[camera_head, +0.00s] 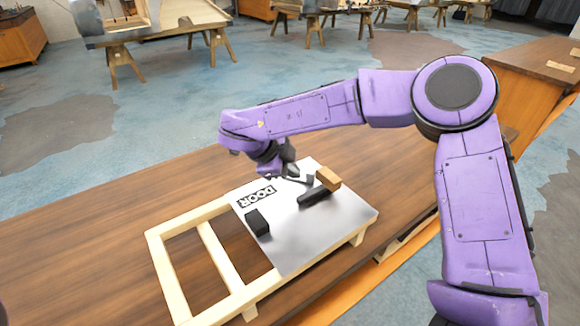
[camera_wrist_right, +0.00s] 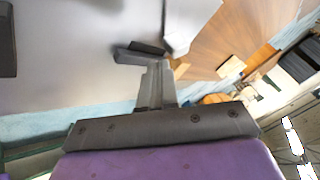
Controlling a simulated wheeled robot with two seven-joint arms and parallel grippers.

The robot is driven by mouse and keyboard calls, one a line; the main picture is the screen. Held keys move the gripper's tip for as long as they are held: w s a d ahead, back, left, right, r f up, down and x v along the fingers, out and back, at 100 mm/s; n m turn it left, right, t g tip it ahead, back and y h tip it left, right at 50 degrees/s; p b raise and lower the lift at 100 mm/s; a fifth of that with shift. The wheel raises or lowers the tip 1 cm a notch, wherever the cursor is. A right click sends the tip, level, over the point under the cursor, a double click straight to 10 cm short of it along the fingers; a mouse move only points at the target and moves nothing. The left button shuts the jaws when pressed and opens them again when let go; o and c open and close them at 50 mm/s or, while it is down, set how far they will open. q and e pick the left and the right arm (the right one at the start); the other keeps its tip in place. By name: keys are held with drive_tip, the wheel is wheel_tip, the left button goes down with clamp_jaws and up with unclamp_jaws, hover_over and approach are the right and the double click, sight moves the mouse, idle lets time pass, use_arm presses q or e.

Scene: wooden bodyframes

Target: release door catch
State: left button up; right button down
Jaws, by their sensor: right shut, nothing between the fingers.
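The door is a grey metal panel (camera_head: 295,240) marked "DOOR", set on a pale wooden frame (camera_head: 205,250) lying on a table. A black bar-like piece (camera_head: 315,195) lies on the panel beside a small brown wooden block (camera_head: 328,179); I cannot tell which part is the catch. A black block (camera_head: 257,223) sits nearer the panel's left edge. My right gripper (camera_head: 304,180) is low over the panel's far side, close to the bar and block, shut and empty. In the wrist view its fingertips (camera_wrist_right: 158,63) are by a dark bar (camera_wrist_right: 138,52); contact is unclear. My left gripper is out of view.
The brown table (camera_head: 110,215) is clear to the left of the frame. Another table (camera_head: 535,65) stands at the right. Workbenches on trestles (camera_head: 170,30) stand far back across the blue-grey floor.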

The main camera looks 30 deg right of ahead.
sight(310, 180)
drive_tip(key=x, duration=0.6)
drive_tip(key=shift+s+d+p, duration=0.1)
drive_tip(key=shift+s+p, duration=0.05)
drive_tip(key=shift+p, duration=0.15)
drive_tip(key=shift+r, duration=0.1)
drive_tip(key=shift+d+r+n+p, duration=0.15)
drive_tip(key=shift+d+n+p, duration=0.05)
drive_tip(key=shift+n+p, duration=0.3)
drive_tip(key=shift+d+n+t+p, duration=0.2)
drive_tip(key=shift+n+t+p, duration=0.1)
drive_tip(key=shift+n+t, duration=0.25)
drive_tip(key=shift+d+n+t, duration=0.1)
drive_tip(key=shift+n+t, duration=0.25)
drive_tip(key=shift+n, duration=0.1)
drive_tip(key=shift+f, duration=0.2)
